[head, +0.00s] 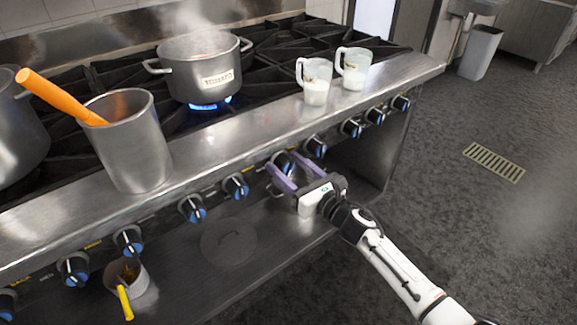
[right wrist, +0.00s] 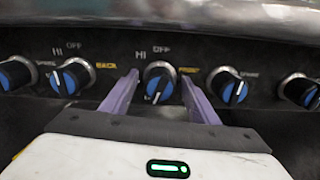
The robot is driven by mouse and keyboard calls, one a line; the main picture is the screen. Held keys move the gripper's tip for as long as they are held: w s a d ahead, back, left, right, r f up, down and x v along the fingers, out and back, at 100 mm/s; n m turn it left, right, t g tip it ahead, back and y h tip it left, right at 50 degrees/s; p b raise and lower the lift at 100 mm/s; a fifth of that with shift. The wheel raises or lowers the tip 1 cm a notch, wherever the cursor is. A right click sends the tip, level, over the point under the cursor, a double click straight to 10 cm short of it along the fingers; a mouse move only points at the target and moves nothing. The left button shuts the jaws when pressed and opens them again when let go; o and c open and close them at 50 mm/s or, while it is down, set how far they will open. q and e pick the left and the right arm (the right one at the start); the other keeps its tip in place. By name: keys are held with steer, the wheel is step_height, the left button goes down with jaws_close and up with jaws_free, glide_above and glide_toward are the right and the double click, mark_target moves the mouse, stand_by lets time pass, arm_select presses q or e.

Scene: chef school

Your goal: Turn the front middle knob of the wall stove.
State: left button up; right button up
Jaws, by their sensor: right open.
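The wall stove (head: 225,148) has a row of black and blue knobs along its front panel. One knob (right wrist: 158,82) sits between the fingers of my right gripper (head: 284,164) in the right wrist view; its white mark points down. The same knob (head: 281,160) is partly behind the gripper in the head view. My right gripper is open, with one purple finger on each side of the knob. I cannot tell whether either finger touches it. A yellow label stands right of the knob. My left gripper is not in view.
A steaming pot (head: 205,72) stands over a lit burner. A metal container (head: 130,145) with an orange-handled utensil and two glass mugs (head: 316,85) stand on the stove's front ledge. Neighbouring knobs (right wrist: 70,78) and (right wrist: 228,87) flank the gripper closely. A yellow-handled pot (head: 132,280) sits below.

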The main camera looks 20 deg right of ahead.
steer(key=c, duration=1.1)
steer(key=shift+o, duration=0.2)
